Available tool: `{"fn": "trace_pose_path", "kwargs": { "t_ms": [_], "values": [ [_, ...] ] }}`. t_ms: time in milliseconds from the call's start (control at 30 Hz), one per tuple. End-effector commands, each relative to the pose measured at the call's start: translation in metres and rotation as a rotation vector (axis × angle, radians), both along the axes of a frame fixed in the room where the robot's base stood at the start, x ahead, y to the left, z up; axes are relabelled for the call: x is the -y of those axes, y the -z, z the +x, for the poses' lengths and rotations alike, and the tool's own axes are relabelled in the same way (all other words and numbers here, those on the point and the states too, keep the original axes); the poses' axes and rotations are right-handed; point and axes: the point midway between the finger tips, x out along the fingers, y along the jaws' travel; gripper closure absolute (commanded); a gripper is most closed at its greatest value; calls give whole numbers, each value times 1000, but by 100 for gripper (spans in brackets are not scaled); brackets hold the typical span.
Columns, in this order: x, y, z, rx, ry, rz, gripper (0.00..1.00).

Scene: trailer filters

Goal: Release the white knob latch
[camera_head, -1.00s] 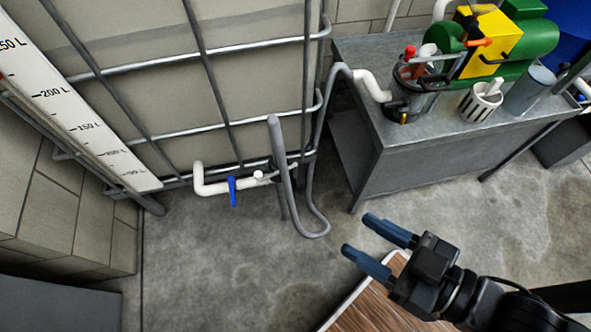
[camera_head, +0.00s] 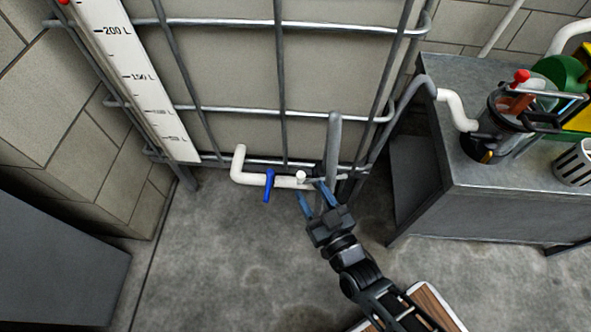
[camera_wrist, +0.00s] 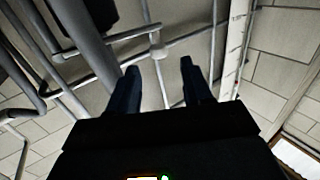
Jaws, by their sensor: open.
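The white knob (camera_head: 300,176) sits upright on the white pipe (camera_head: 240,168), low on the front of the caged tank, to the right of the blue lever (camera_head: 269,186). My gripper (camera_head: 312,190) is open, with its blue fingers pointing at the pipe just below and right of the knob. I cannot tell whether a finger touches the pipe or knob. In the wrist view my open gripper (camera_wrist: 158,72) shows as two dark fingers with nothing between them. The knob cannot be made out clearly there.
A grey hose (camera_head: 333,150) stands upright right beside my fingers. Metal cage bars (camera_head: 281,80) cover the tank behind. A grey bench (camera_head: 480,205) stands to the right, and a dark grey block (camera_head: 60,260) at lower left.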

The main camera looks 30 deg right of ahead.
Motion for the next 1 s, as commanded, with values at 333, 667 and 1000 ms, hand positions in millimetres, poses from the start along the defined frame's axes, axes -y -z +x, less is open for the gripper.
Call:
{"fn": "trace_pose_path", "kwargs": {
  "t_ms": [333, 667, 1000],
  "values": [
    [4, 1, 42, 5, 4, -1, 50],
    [7, 2, 78, 2, 4, -1, 50],
    [8, 2, 80, 1, 3, 0, 52]
  ]
}}
